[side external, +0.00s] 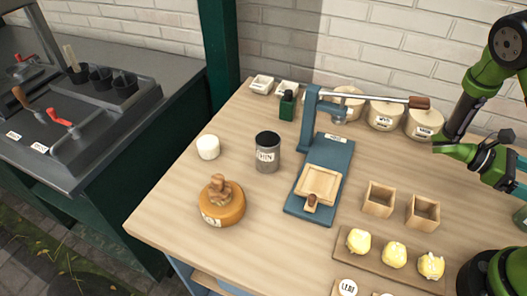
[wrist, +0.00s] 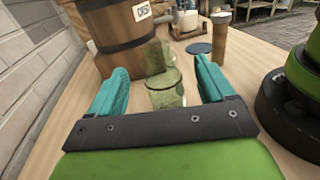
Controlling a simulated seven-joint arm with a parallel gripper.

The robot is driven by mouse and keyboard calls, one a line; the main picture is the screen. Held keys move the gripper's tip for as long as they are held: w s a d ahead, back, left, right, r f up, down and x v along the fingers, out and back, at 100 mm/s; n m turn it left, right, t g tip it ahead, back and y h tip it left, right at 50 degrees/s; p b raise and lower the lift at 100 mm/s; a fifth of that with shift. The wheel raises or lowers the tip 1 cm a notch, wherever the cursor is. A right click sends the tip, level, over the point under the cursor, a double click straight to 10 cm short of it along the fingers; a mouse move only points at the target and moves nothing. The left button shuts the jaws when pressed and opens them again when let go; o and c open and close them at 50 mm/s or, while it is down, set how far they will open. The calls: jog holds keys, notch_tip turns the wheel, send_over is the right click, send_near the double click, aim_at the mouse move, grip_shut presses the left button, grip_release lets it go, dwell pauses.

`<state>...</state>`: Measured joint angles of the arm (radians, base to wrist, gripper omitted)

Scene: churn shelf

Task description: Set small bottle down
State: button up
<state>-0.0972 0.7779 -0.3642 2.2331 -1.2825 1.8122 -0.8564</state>
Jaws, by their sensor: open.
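In the wrist view a small mottled green bottle (wrist: 166,98) stands between the two teal fingers of my gripper (wrist: 160,68). It looks upright, with a narrower green part (wrist: 157,57) showing above or behind its round top edge. The fingers are spread wide, with a visible gap on each side of the bottle. Its base is hidden by the gripper's dark bar, so I cannot see how it meets the wooden table (wrist: 228,68). A green object (side external: 520,216) is cut off at the right edge there.
A large wooden barrel (wrist: 118,25) stands close behind the left finger. A brown cylinder (wrist: 220,35) stands beyond the right finger. The side external view shows a blue press (side external: 325,165), small wooden boxes (side external: 379,198) and a dark green bottle (side external: 287,107).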

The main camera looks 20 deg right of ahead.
jog(key=x, duration=0.7)
jog(key=shift+s+d+r, duration=0.1)
jog(key=shift+s+d, duration=0.1)
jog(key=shift+d, duration=0.1)
jog(key=shift+c, duration=0.2)
grip_shut()
